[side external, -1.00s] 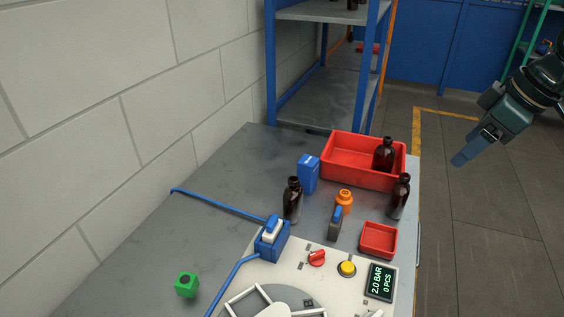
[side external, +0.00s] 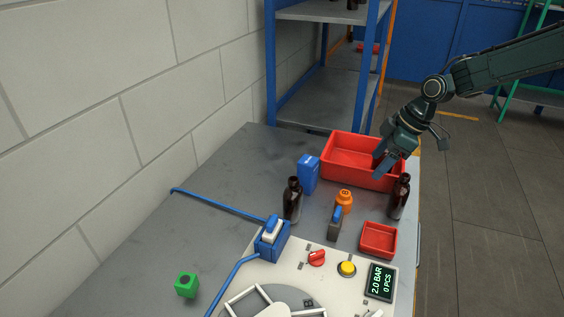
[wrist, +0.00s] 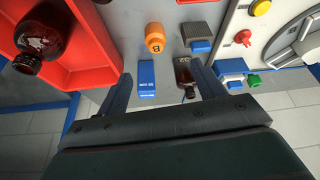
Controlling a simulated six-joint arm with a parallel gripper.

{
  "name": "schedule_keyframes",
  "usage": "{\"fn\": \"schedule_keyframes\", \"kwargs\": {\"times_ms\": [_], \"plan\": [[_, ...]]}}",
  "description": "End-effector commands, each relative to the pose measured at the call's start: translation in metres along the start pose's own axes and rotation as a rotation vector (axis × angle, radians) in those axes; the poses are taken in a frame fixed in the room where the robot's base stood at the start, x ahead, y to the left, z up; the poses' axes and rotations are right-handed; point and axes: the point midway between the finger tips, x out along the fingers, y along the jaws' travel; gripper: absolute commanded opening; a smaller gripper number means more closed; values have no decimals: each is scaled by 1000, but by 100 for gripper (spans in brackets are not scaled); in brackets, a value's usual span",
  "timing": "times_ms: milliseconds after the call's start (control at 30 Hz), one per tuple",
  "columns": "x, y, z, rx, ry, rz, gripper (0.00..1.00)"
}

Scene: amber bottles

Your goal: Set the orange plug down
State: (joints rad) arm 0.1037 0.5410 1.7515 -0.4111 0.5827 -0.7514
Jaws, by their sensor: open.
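The orange plug (side external: 344,197) stands on the grey bench behind a small grey block with a blue top (side external: 335,222). The wrist view shows the plug (wrist: 155,38) too, beyond my fingertips and apart from them. My gripper (side external: 383,166) hangs over the right part of the red crate (side external: 342,173), behind and to the right of the plug. In the wrist view my gripper's two fingers (wrist: 160,78) are spread, with nothing held between them.
A blue box (side external: 308,174) and a dark bottle (side external: 292,200) stand left of the plug. Another bottle (side external: 399,198) stands to the right. A small red tray (side external: 378,241) and the control panel (side external: 320,285) lie in front. The bench's left part is mostly clear.

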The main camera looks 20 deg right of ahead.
Motion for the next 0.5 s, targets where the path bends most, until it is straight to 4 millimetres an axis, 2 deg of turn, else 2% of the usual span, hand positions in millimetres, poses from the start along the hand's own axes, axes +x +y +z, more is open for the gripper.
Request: {"fn": "schedule_keyframes", "kwargs": {"times_ms": [100,200,500], "plan": [[20,7,2,-28,7,-20,68],[29,10,1,-46,13,-28,68],[34,12,2,-54,16,-32,68]]}}
